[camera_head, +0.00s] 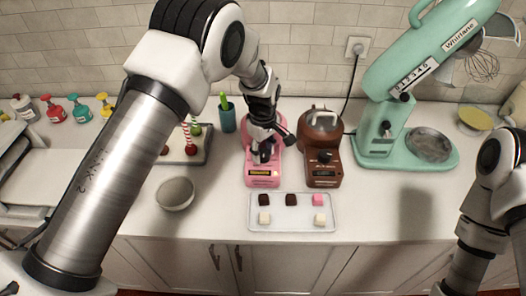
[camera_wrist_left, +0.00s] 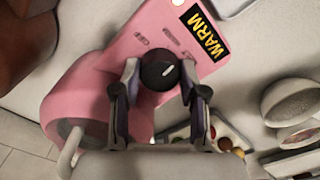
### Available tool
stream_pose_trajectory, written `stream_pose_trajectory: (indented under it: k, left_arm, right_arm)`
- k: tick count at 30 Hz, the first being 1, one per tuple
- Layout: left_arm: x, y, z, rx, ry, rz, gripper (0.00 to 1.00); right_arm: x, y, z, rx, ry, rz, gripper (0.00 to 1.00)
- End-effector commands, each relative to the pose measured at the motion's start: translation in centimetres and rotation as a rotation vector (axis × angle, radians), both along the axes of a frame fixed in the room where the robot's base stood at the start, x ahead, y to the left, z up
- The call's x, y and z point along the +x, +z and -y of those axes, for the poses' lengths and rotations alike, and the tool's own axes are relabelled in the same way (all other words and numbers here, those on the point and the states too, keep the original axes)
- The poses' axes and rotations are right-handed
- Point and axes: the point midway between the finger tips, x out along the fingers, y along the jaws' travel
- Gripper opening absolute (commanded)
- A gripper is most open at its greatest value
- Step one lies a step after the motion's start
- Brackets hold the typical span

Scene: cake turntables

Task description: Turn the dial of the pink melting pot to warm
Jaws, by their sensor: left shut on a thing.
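The pink melting pot (camera_head: 264,181) stands on the counter, left of a brown pot. It fills the upper left of the left wrist view (camera_wrist_left: 110,75). Its black dial (camera_wrist_left: 158,74) carries a white mark that points up and right in that view, and OFF is printed beside it. A black label on the pot reads WARM (camera_wrist_left: 202,31) in yellow. My left gripper (camera_head: 262,152) is over the pot's front, its two fingers (camera_wrist_left: 158,82) closed on both sides of the dial. My right arm shows at the right edge, but its gripper is out of view.
The brown melting pot (camera_head: 323,178) stands close on the right, a mint stand mixer (camera_head: 375,145) beyond it. A white tray (camera_head: 254,226) with several small cubes lies in front. A bowl (camera_head: 174,194) and a green cup (camera_head: 228,121) are to the left.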

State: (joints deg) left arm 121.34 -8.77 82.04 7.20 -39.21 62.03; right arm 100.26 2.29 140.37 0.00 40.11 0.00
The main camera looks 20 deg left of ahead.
Motion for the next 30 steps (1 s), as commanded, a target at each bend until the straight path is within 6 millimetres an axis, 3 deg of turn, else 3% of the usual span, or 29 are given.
stream_pose_trajectory:
  k: [12,30]
  left_arm:
    - [-0.05,-0.09,0.01,0.0,0.264,-0.002,0.08]
    - [-0.06,-0.08,0.01,0.0,0.323,-0.002,0.08]
  right_arm:
    - [0.0,-0.37,0.0,0.0,0.0,0.0,0.0]
    - [0.0,-0.42,0.0,0.0,0.0,0.0,0.0]
